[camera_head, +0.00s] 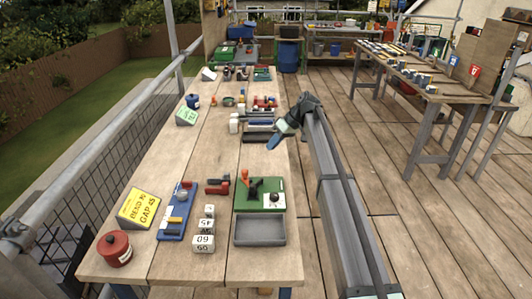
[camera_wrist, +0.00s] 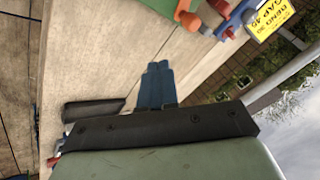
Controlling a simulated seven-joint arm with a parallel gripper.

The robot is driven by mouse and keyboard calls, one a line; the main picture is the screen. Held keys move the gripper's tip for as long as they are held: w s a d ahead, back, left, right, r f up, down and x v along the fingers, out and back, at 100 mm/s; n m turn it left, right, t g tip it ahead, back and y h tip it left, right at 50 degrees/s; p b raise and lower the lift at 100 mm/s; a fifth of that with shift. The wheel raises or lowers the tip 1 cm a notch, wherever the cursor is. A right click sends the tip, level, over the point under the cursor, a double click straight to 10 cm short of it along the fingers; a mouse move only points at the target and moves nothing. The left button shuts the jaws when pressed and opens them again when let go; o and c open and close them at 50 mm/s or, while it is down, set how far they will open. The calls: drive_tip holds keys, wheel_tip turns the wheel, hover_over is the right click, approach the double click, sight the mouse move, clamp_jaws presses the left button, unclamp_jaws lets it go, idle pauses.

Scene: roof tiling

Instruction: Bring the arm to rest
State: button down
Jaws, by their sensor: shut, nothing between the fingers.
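My gripper (camera_head: 274,143) is at the end of my grey arm, over the right edge of the long wooden table (camera_head: 200,250) in the head view. Its blue fingers (camera_wrist: 159,84) are shut together with nothing between them in the wrist view. They point toward the table and appear to be above its surface. No object is held.
On the near table are a green tray (camera_head: 245,204), a grey tray (camera_head: 259,230), a yellow sign (camera_head: 140,207), a red pot (camera_head: 114,248) and white blocks (camera_head: 204,243). A second workbench (camera_head: 428,93) stands at right. The wooden deck (camera_head: 440,240) between is largely clear.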

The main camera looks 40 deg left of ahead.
drive_tip(key=shift+v, duration=0.8)
drive_tip(key=w+d+f+m+t+h, duration=0.2)
drive_tip(key=d+f+m, duration=0.5)
drive_tip(key=d+f, duration=2.65)
drive_tip(key=s+d+f+m+g+h, duration=0.15)
drive_tip(key=s+d+f, duration=0.25)
drive_tip(key=d+f, duration=0.5)
drive_tip(key=s+d+f+m, duration=0.3)
drive_tip(key=s+d+f, duration=0.25)
drive_tip(key=d, duration=0.65)
drive_tip(key=s+d+f+m+g, duration=0.1)
drive_tip(key=s+d+f+m, duration=0.2)
drive_tip(key=s+d, duration=0.9)
drive_tip(key=s+d+f+m+g+h, duration=0.1)
drive_tip(key=s+d+f+m, duration=0.2)
drive_tip(key=s+d, duration=0.9)
drive_tip(key=s+f, duration=0.1)
drive_tip(key=s, duration=0.6)
